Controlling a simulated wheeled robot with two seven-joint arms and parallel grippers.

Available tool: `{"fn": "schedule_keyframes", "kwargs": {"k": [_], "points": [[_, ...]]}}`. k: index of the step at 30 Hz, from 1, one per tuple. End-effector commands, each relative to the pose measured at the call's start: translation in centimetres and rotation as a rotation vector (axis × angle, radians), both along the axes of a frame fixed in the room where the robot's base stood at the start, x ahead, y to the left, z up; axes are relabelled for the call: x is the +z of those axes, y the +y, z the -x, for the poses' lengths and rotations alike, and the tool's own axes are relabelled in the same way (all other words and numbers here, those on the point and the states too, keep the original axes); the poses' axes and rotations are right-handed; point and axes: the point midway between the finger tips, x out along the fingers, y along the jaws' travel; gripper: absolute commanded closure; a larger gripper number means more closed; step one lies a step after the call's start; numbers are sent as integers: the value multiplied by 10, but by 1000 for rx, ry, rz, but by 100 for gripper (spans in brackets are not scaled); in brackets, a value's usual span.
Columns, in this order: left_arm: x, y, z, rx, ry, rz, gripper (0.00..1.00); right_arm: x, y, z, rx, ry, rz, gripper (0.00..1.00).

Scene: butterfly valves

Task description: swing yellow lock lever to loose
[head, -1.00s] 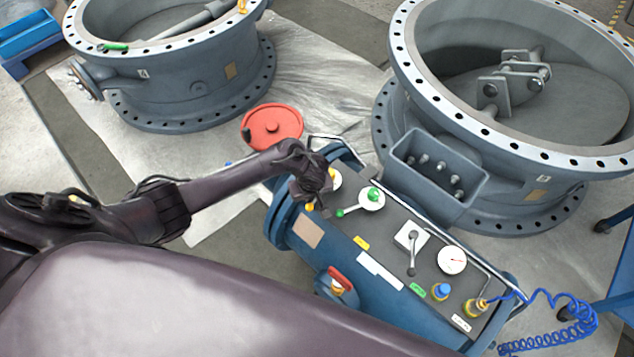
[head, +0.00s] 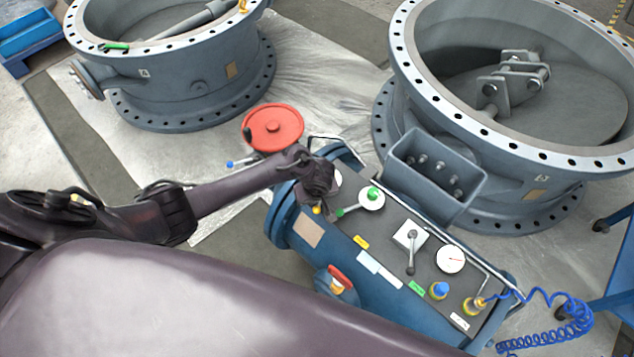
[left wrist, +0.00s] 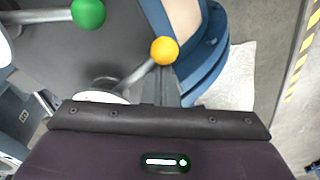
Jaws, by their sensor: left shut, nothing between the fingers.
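The yellow lock lever is a thin grey arm with a yellow ball knob (left wrist: 165,50). In the left wrist view it slants up and right from a round pale base on the dark panel. In the head view only its yellow knob (head: 317,210) shows, under my gripper; the rest is hidden. My left gripper (head: 322,198) is shut and empty at the panel's left end. In the left wrist view its dark fingers (left wrist: 170,85) are close beside the lever arm; I cannot tell whether they touch.
A green-knobbed lever (head: 371,199) sits just right on the panel, with a grey lever (head: 411,252) and a gauge (head: 450,260) beyond. A red handwheel (head: 273,127) stands behind. Large flanged valve bodies (head: 560,175) fill the back. A blue coiled hose (head: 575,335) hangs at right.

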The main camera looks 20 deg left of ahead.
Motion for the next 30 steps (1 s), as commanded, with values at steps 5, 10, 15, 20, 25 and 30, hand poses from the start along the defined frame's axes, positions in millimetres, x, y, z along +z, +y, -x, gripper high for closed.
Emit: {"fn": "schedule_keyframes", "kwargs": {"k": [5, 10, 15, 20, 25, 30], "points": [[-9, -14, 12, -25, 21, 21, 100, -1, 0, 0, 0, 0, 0, 64], [-9, -15, 12, -25, 21, 22, 100, -1, 0, 0, 0, 0, 0, 64], [-9, -20, 12, -25, 21, 23, 100, 0, 0, 0, 0, 0, 0, 64], [-9, -27, 12, -26, 20, 24, 100, 2, 1, 0, 0, 0, -1, 64], [-9, -32, 13, -26, 21, 22, 100, 3, 2, 0, -1, 0, -2, 64], [-4, -32, 13, -26, 20, 22, 100, 8, 2, 0, -1, 0, -3, 64]]}}
